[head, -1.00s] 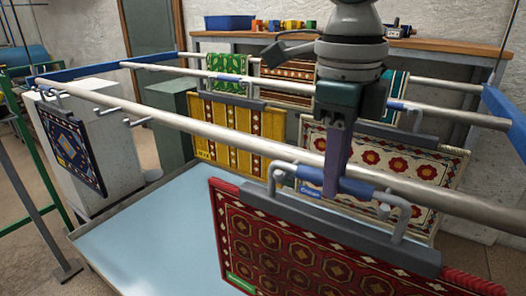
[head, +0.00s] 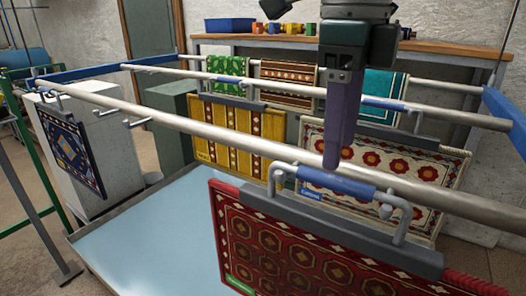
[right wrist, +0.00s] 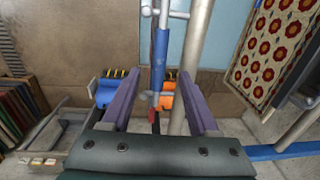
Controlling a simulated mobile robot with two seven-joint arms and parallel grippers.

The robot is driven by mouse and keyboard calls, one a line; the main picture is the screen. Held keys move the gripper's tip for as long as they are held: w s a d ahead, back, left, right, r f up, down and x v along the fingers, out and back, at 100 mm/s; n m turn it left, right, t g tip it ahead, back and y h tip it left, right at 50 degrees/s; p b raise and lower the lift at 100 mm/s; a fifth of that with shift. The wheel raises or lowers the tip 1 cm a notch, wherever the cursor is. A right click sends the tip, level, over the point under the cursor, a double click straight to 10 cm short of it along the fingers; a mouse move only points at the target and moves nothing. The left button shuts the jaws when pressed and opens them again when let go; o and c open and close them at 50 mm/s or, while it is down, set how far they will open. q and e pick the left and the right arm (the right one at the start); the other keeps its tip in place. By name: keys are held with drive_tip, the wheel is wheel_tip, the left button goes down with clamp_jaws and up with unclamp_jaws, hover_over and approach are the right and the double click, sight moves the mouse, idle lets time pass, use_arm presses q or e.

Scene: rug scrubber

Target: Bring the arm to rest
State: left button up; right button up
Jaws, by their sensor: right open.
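My right gripper (head: 333,163) is in the upper middle of the head view, pointing down. It is open and empty, just above the blue handle (head: 338,186) of a grey hanger (head: 330,222). The hanger hangs at the front rail and holds a dark red patterned rug (head: 290,245). In the right wrist view the two purple fingers of the gripper (right wrist: 160,78) stand apart, with the blue handle (right wrist: 161,55) in line with the gap between them, clear of both. My left gripper is not in view.
The long front rail (head: 230,127) runs close beside my right gripper. Behind it hang a yellow rug (head: 235,128) and a cream rug with red flowers (head: 385,165). A blue patterned rug (head: 72,150) hangs at left. A pale blue surface (head: 150,232) lies below, bare.

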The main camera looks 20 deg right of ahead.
wheel_tip(320, 180, up, 5)
drive_tip(key=s+a+f+m+t+y, duration=0.1)
drive_tip(key=s+a+f+m+y, duration=0.1)
drive_tip(key=s+a+f+m, duration=0.45)
drive_tip(key=s+a+f+m+y, duration=0.2)
drive_tip(key=s+a+f+m, duration=0.1)
drive_tip(key=a+f+m, duration=0.65)
drive_tip(key=s+d+f+m+t+h, duration=0.15)
drive_tip(key=s+d+m, duration=0.5)
drive_tip(key=m, duration=0.65)
drive_tip(key=s+d+f+m+t+h, duration=0.1)
drive_tip(key=s+d+f+m+h, duration=0.15)
drive_tip(key=s+d+m, duration=0.65)
drive_tip(key=w+r+m+p, duration=0.1)
drive_tip(key=w+r+p, duration=0.1)
drive_tip(key=r+p, duration=1.5)
drive_tip(key=w+a+r+m+p, duration=0.1)
drive_tip(key=w+r+m+p, duration=0.1)
drive_tip(key=r+p, duration=1.5)
drive_tip(key=shift+a+m+y, duration=0.15)
drive_tip(key=shift+m+y, duration=0.15)
drive_tip(key=shift+y, duration=0.1)
